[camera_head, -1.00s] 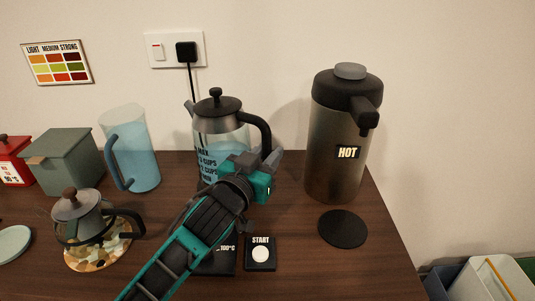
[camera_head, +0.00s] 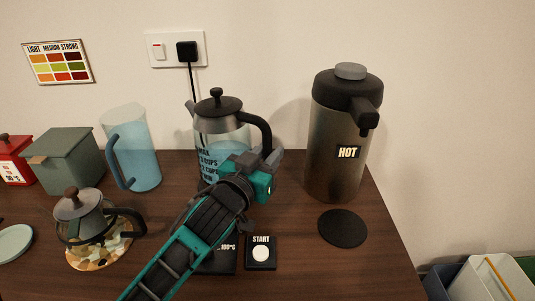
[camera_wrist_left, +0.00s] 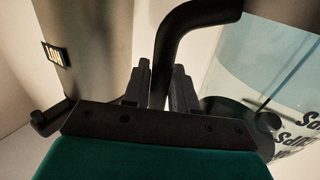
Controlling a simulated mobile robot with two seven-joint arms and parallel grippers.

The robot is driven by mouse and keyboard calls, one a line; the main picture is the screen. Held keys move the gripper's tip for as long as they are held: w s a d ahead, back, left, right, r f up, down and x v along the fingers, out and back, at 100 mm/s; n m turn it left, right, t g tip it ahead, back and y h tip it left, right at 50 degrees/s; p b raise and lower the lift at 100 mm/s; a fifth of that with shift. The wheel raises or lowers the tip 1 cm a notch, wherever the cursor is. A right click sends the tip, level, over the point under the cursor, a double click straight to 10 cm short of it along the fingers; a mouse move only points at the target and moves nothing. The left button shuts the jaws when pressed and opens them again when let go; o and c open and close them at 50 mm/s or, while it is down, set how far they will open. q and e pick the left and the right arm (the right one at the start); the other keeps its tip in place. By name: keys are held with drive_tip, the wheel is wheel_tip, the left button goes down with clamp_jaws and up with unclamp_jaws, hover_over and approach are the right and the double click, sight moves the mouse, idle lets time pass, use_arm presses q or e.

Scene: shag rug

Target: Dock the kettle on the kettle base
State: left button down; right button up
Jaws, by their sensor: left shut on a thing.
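The kettle (camera_head: 228,137) is a clear vessel with a black knobbed lid, black lettering and a black handle. It stands upright at the back middle of the table. My left gripper (camera_head: 265,162) is shut on the kettle's handle. In the left wrist view the handle (camera_wrist_left: 166,55) runs down between the two fingers (camera_wrist_left: 160,88), and part of the lettered kettle wall (camera_wrist_left: 270,85) shows. The kettle base is mostly hidden behind my left arm; a dark panel marked 100°C (camera_head: 226,263) shows in front. Whether the kettle's bottom touches the base is hidden. My right gripper is not in view.
A tall HOT dispenser (camera_head: 334,168) stands right of the kettle, behind a round black mat (camera_head: 342,229). A START button pad (camera_head: 261,262) lies in front. A blue jug (camera_head: 140,160), a grey-green box (camera_head: 72,165) and a small teapot (camera_head: 80,222) stand left.

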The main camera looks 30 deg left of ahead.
use_arm(q)
drive_tip(key=shift+f+b, duration=0.4)
drive_tip(key=shift+b, duration=0.05)
idle(0.4)
drive_tip(key=c, duration=1.2)
unclamp_jaws()
drive_tip(key=shift+c, duration=0.2)
drive_tip(key=shift+o, duration=0.3)
drive_tip(key=shift+s+f, duration=0.1)
drive_tip(key=shift+f, duration=0.3)
drive_tip(key=s+p, duration=0.1)
drive_tip(key=s, duration=1)
drive_tip(key=shift+r, duration=0.25)
drive_tip(key=shift+a, duration=0.1)
